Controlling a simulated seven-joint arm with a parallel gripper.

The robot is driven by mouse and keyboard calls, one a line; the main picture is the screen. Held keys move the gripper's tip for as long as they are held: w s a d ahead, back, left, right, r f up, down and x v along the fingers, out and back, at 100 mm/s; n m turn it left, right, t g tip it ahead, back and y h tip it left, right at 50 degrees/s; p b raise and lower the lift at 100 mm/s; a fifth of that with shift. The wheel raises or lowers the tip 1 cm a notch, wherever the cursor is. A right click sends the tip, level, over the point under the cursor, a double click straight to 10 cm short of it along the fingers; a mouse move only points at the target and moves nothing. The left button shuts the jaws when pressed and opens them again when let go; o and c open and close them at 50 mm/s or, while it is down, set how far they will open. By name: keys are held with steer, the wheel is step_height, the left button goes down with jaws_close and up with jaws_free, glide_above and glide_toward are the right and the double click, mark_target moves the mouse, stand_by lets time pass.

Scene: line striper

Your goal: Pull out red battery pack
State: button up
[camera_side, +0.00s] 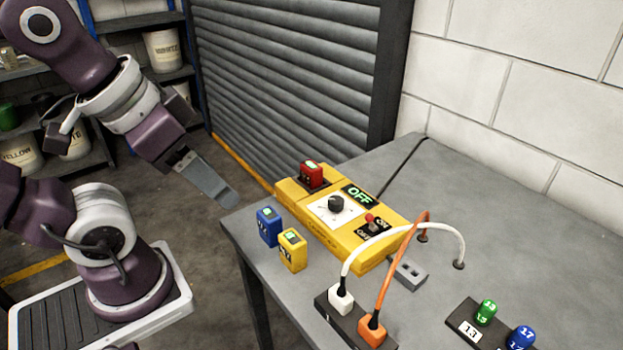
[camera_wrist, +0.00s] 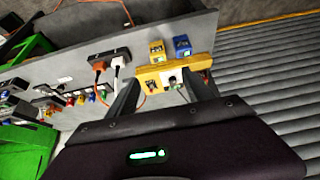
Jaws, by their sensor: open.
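The red battery pack (camera_side: 310,174) stands upright in a dark slot at the far left end of the yellow control box (camera_side: 352,248). I cannot make the pack out in the wrist view; my right-hand finger may hide it. My gripper (camera_side: 227,196) is open and empty, up and to the left of the box in the side view, apart from the pack. In the wrist view my gripper (camera_wrist: 170,80) has its two fingers spread, with the yellow box (camera_wrist: 178,66) seen between and beyond them. The box shows a green "OFF" display (camera_side: 358,196) and a black dial (camera_side: 336,204).
A blue pack (camera_side: 268,227) and a yellow pack (camera_side: 293,250) stand on the grey table (camera_side: 500,235) near its left edge, in front of the box. White (camera_side: 341,297) and orange (camera_side: 372,328) plugs with arching cables stand nearer. The table behind the box is mostly clear.

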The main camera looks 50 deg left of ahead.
stand_by(0.3)
steer(key=shift+c, duration=0.7)
steer(key=m+g, duration=0.6)
steer(key=m, duration=1.2)
glide_above(311, 165)
step_height(311, 165, down, 6)
step_height(311, 165, down, 10)
steer(key=shift+c, duration=0.4)
jaws_close()
